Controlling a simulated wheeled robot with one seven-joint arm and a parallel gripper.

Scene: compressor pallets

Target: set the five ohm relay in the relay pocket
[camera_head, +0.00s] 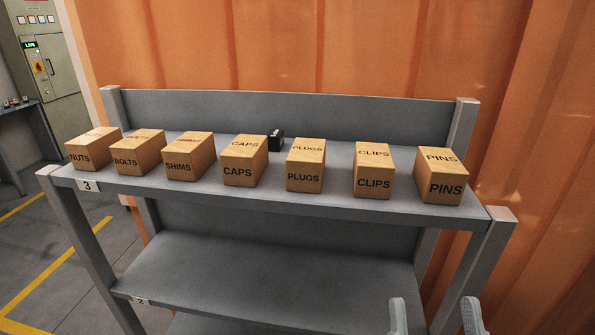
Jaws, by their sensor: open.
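A small black block (276,140) stands on the top shelf, behind and between the CAPS and PLUGS boxes. It is partly hidden by the CAPS box, and I cannot read any marking, so I cannot tell whether it is the five ohm relay. I do not see a relay pocket that I can make out. My gripper (434,303) shows at the bottom right edge, its two grey fingers apart with nothing between them. It is in front of the shelf unit, lower in the picture than the boxes and apart from the black block.
A grey shelf unit (200,260) bears a row of cardboard boxes: NUTS (85,158), BOLTS, SHIMS, CAPS (240,172), PLUGS (304,178), CLIPS, PINS (443,188). The lower shelf is bare where visible. An orange corrugated wall stands behind. A cabinet marked LIVE (45,70) and a bench are left.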

